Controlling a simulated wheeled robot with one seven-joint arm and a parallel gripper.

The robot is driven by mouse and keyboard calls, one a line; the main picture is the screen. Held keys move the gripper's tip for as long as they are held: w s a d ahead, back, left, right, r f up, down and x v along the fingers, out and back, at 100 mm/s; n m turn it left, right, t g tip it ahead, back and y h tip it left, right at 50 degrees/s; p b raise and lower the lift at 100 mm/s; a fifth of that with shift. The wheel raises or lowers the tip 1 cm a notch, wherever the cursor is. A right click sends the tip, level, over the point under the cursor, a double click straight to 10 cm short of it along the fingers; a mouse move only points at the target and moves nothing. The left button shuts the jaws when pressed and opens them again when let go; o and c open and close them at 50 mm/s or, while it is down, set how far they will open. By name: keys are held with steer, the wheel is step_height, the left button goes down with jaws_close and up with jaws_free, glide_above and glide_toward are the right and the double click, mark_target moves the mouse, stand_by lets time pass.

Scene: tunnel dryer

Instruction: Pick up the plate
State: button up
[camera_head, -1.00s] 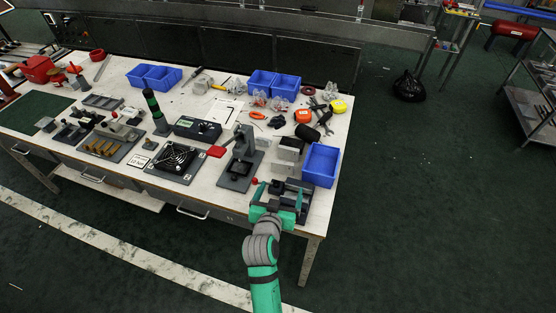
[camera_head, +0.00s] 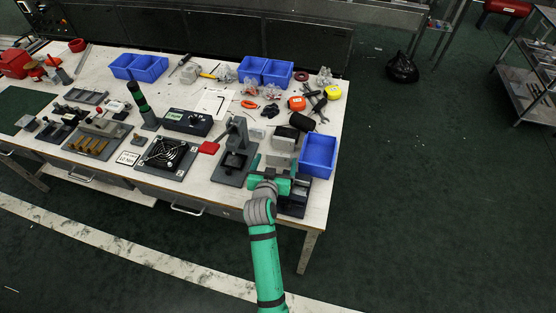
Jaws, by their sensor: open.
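A small light grey flat piece (camera_head: 278,160), which looks like the plate, is near the right end of the white workbench (camera_head: 215,192). It sits just in front of a grey block with a dark top (camera_head: 284,139). My gripper (camera_head: 277,168) is open, with its green fingers spread to the left and right close to the piece. I cannot tell whether the fingers touch it. My wrist and gripper hide part of the bench there.
A black press-like stand (camera_head: 234,160) is close on the left. An empty blue bin (camera_head: 318,155) is close on the right. A dark fixture (camera_head: 296,198) lies beside my gripper at the bench's front edge. Pliers and tape measures lie behind.

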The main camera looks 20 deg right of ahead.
mark_target(278, 155)
steer(key=x, duration=0.4)
steer(key=shift+w+d+r, duration=0.1)
steer(key=shift+w+d, duration=0.15)
steer(key=c, duration=1.3)
steer(key=shift+r, duration=0.1)
